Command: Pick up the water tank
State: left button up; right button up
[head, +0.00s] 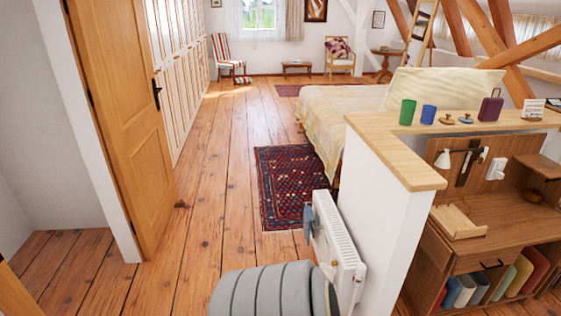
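I cannot tell for certain which thing is the water tank. A purple container with a handle on top (490,106) stands upright on the wooden ledge (420,174) at the right. A green cup-like vessel (407,112) and a blue one (428,114) stand further left on that ledge. A small blue-grey piece (308,219) sits at the far end of a white radiator-like unit (338,243) on the floor side of the half wall. Neither of my grippers shows in the head view.
A grey ribbed rounded shape (268,290) fills the bottom centre. A half wall (378,235) and wooden desk (492,225) block the right. An open door (125,110) stands left. Plank floor (215,170) is clear up the middle, beside a red rug (285,185) and bed (335,115).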

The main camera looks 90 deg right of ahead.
aim_at(328, 271)
jog(key=z, duration=3.5)
